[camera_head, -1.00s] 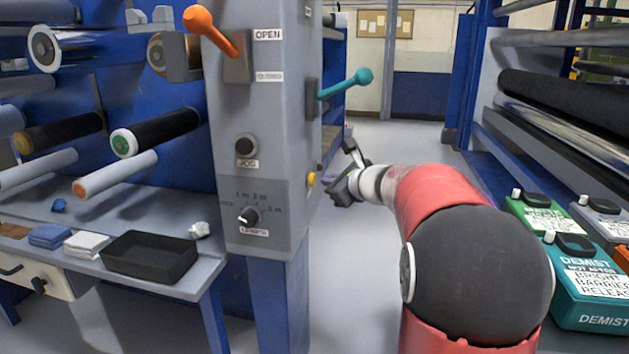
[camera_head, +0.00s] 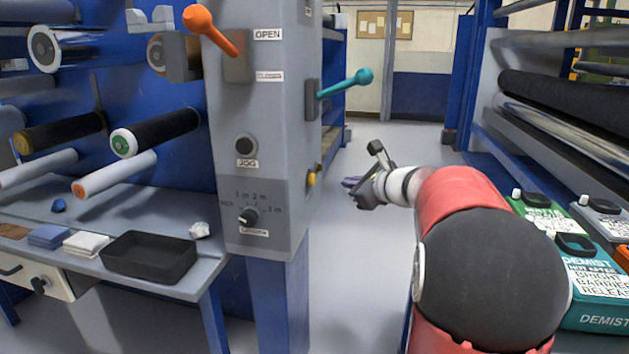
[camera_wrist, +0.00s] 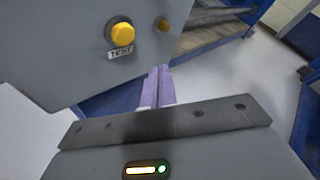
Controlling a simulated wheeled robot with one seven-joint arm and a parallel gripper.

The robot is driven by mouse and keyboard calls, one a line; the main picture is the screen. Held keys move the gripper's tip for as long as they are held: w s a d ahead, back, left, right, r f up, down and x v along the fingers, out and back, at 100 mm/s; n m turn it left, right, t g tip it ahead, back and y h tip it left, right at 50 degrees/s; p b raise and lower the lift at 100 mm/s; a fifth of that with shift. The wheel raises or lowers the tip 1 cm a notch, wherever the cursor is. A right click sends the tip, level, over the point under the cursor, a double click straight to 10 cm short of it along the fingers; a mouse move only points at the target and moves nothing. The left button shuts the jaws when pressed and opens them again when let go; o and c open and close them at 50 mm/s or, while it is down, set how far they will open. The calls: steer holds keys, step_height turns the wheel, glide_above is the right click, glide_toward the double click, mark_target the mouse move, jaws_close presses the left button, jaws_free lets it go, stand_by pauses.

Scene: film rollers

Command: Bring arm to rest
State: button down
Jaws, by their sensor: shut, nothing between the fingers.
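My red and black arm (camera_head: 455,205) reaches forward over the aisle in the head view. My gripper (camera_head: 351,183) is at its far end, to the right of the grey control panel (camera_head: 262,130) and apart from it. In the wrist view, the two purple fingers of my gripper (camera_wrist: 157,84) lie side by side, closed and with nothing between them. Beyond them in that view is the panel's side with a yellow TEST button (camera_wrist: 123,33).
An orange lever (camera_head: 212,30) and a teal lever (camera_head: 346,83) stick out from the panel. A shelf at left holds a black tray (camera_head: 150,258) and cloths. Bottles, including a teal DEMIST one (camera_head: 600,300), stand at right. The aisle floor (camera_head: 385,150) ahead is clear.

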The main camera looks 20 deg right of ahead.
stand_by(0.4)
steer(key=s+a+f+n+g+y+p, duration=0.15)
steer(key=s+a+n+g, duration=0.35)
steer(key=s+a+n, duration=1.05)
steer(key=s+a+f+n+g+h, duration=0.1)
steer(key=s+f+n, duration=0.1)
steer(key=s+n, duration=0.2)
steer(key=s+a+f+n+g+h+p, duration=0.1)
steer(key=s+f+n+h, duration=0.1)
steer(key=s, duration=0.6)
steer(key=s+a+f+n+g+h+p, duration=0.1)
steer(key=s+f+n, duration=0.2)
steer(key=s+n, duration=0.2)
steer(key=shift+s+a+f+n+g+h, duration=0.3)
steer(key=shift+s+a+n+h, duration=0.1)
steer(key=shift+n, duration=0.35)
